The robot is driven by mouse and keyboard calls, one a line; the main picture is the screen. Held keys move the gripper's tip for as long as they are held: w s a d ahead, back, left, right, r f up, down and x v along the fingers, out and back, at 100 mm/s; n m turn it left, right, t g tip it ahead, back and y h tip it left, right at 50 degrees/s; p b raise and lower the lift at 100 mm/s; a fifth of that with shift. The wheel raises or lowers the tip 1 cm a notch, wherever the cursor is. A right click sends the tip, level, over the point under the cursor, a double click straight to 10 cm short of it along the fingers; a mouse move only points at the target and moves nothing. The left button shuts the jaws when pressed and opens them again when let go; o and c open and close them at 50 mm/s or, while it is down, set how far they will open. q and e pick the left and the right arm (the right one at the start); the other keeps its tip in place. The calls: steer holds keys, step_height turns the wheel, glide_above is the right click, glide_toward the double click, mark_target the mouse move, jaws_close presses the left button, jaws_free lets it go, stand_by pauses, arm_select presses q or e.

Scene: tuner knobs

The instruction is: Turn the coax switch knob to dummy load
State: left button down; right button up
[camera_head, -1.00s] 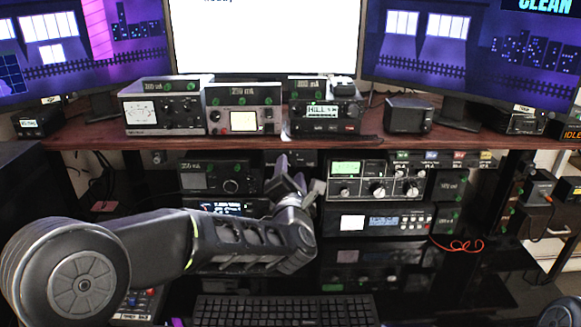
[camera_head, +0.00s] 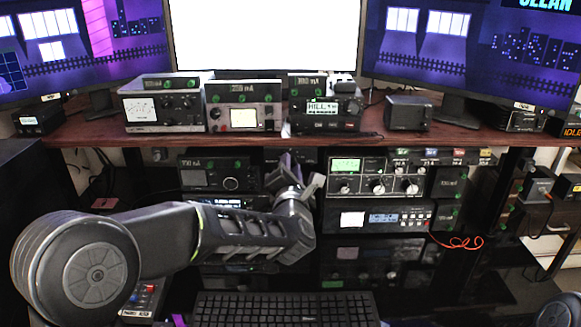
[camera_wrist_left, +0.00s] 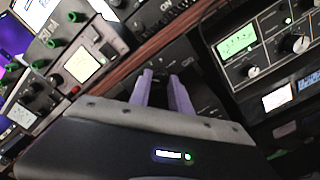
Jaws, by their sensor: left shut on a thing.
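My left gripper (camera_head: 289,164) reaches up to a small dark box just under the wooden shelf, left of the tuner with the green display. In the left wrist view its two pale purple fingers (camera_wrist_left: 161,80) are close together at the front of this black box (camera_wrist_left: 203,93), which I take for the coax switch. The fingers are shut on a small dark part, apparently the coax switch knob. The fingers hide most of the knob, so its pointer and the position labels cannot be read. My right gripper is not in view.
The tuner (camera_head: 375,180) with a green display and several knobs stands close to the right of my left gripper. The wooden shelf (camera_head: 250,140) edge runs just above it. A black radio (camera_head: 220,175) is to the left. A keyboard (camera_head: 285,307) lies below.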

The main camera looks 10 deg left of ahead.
arm_select(q)
steer(key=shift+m+b, duration=0.35)
steer(key=shift+m, duration=0.15)
steer(key=shift+m+p, duration=2.05)
steer(key=shift+m, duration=9.45)
steer(key=c, duration=1.2)
jaws_free()
